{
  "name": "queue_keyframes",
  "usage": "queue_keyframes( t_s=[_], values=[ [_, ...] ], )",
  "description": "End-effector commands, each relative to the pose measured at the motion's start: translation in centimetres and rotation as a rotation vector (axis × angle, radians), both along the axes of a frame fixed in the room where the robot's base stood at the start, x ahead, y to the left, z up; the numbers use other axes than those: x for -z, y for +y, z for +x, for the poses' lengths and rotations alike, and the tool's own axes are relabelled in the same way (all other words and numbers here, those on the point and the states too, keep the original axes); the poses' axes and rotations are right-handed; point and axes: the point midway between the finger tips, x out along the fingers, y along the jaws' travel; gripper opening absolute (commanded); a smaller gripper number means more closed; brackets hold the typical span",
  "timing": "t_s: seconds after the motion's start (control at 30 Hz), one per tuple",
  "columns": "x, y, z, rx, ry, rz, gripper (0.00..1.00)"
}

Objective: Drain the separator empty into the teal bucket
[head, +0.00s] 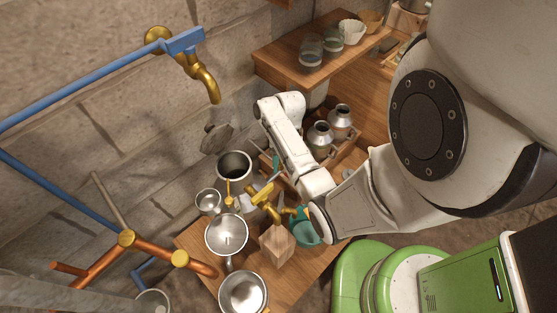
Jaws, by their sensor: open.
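The teal bucket (305,232) stands on the wooden table, partly covered by my arm. Its contents are hard to make out. A brass tap (262,196) with yellow parts sits just left of the bucket, above the table. A tall open steel vessel (234,163) with a dark inside and a yellow fitting stands behind and to the left. I cannot tell for sure which vessel is the separator, nor whether any liquid runs. My arm folds across the table's right part, and I cannot make out the gripper or its fingers.
Steel pots (226,234) crowd the table's left and front. A wooden block (277,244) stands in front of the brass tap. Two metal cans (320,138) sit in a wooden crate behind my arm. A shelf (290,70) holds jars. Blue and copper pipes run at left.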

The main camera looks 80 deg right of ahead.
Motion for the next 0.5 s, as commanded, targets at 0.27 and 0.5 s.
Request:
queue_keyframes(
  t_s=[0.27, 0.5],
  values=[
    [3.6, 1.6, -0.1, 0.001, 0.003, 0.004, 0.44],
    [7.3, 3.1, -0.1, 0.0, 0.002, 0.003, 0.44]
  ],
)
